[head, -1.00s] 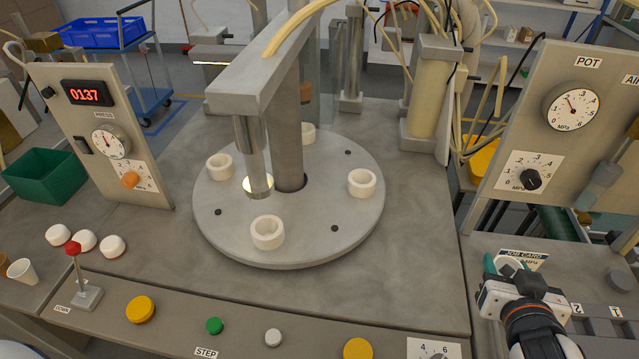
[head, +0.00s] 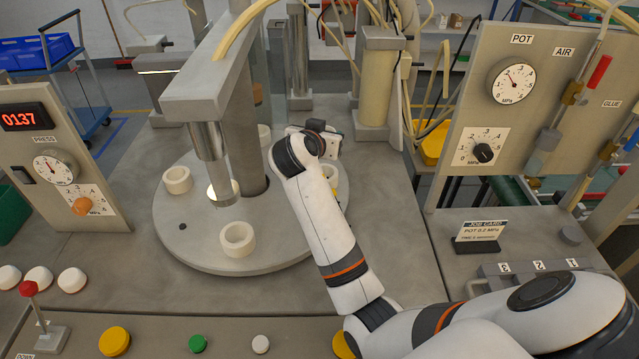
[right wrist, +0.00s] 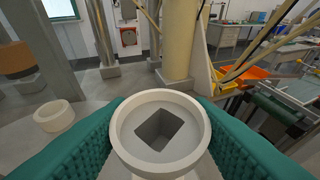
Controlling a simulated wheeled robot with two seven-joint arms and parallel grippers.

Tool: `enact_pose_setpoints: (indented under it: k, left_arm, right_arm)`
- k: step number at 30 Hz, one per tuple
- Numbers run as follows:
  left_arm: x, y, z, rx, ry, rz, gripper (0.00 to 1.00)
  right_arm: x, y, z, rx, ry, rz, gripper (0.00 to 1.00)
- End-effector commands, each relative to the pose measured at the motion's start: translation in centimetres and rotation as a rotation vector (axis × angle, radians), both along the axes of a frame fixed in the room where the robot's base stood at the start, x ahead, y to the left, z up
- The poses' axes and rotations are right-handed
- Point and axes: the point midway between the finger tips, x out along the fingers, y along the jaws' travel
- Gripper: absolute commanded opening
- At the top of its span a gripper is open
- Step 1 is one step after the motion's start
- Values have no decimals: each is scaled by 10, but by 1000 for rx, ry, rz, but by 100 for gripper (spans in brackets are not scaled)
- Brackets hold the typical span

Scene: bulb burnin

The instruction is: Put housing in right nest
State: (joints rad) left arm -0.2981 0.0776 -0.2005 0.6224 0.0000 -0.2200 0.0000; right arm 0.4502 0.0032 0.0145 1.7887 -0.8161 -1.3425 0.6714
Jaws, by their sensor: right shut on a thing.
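My right gripper (right wrist: 160,108) is shut on a white round housing (right wrist: 124,133), with a teal finger on each side. The housing's open top faces the wrist camera and shows a dark square recess. In the head view my right arm reaches over the right side of the round turntable (head: 275,255); its wrist (head: 328,143) hides the fingers and the housing there. Whether the housing touches the nest cannot be told. My left gripper is not in view.
Other white ring nests stand at the front (head: 238,240), left (head: 177,180) and back (head: 265,131) of the turntable. A press head (head: 212,155) hangs over its middle. A yellowish cylinder (head: 379,85) stands behind. The job card (head: 479,230) is at right.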

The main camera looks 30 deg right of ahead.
Motion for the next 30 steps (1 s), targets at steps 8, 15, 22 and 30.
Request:
enact_pose_setpoints:
  k: [8,15,22,30]
  left_arm:
    - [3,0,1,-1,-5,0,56]
    - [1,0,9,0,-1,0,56]
    - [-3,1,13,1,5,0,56]
    - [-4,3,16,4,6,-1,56]
  right_arm:
    - [16,-9,-12,-3,3,-145,25]
    - [16,-10,-55,-6,4,-147,25]
    - [16,-10,-79,-5,2,-146,25]
    - [16,-10,-105,-5,-1,-147,25]
